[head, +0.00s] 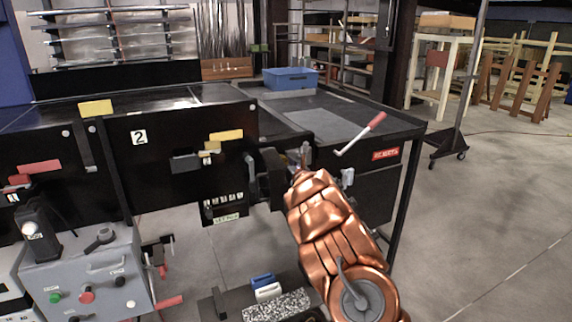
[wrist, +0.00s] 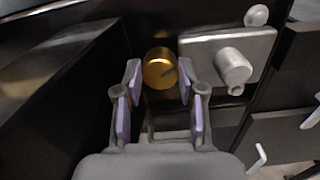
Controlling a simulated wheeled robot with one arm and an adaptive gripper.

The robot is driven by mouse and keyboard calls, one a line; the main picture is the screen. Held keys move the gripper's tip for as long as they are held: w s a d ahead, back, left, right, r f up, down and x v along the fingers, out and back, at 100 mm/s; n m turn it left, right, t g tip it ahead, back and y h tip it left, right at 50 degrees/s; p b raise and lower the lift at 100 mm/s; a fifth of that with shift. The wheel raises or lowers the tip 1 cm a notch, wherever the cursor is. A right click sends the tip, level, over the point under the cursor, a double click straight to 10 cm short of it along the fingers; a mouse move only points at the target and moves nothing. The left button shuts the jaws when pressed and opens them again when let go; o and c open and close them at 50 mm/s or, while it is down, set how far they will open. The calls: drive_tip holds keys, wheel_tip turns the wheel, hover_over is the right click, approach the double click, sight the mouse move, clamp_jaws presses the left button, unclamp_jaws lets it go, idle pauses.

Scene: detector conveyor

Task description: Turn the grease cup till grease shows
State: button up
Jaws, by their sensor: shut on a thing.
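The grease cup (wrist: 158,72) is a round brass-coloured cap on a dark panel in the wrist view. A dark line shows on the right side of its face. My gripper (wrist: 159,75) has one purple-padded finger on each side of the cup and is shut on it. In the head view my gripper (head: 273,172) is at the right end of the black conveyor side, in front of my copper arm. The cup cannot be made out there. Whether any grease shows at the cup is too small to tell.
A grey plate with a round boss (wrist: 233,67) sits close right of the cup. A white lever with a red grip (head: 362,134) rises from the right table. A grey control box (head: 88,278) stands front left. A blue bin (head: 290,79) is at the back.

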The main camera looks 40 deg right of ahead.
drive_tip(key=shift+f+b, duration=0.15)
drive_tip(key=shift+b, duration=0.3)
drive_tip(key=m+b, duration=0.5)
drive_tip(key=b, duration=0.2)
drive_tip(key=shift+d+m, duration=0.15)
drive_tip(key=shift+m, duration=0.25)
drive_tip(key=shift+m+b, duration=0.6)
drive_tip(key=shift+m, duration=0.9)
drive_tip(key=shift+s, duration=0.1)
drive_tip(key=o, duration=1.1)
drive_tip(key=shift+o, duration=0.2)
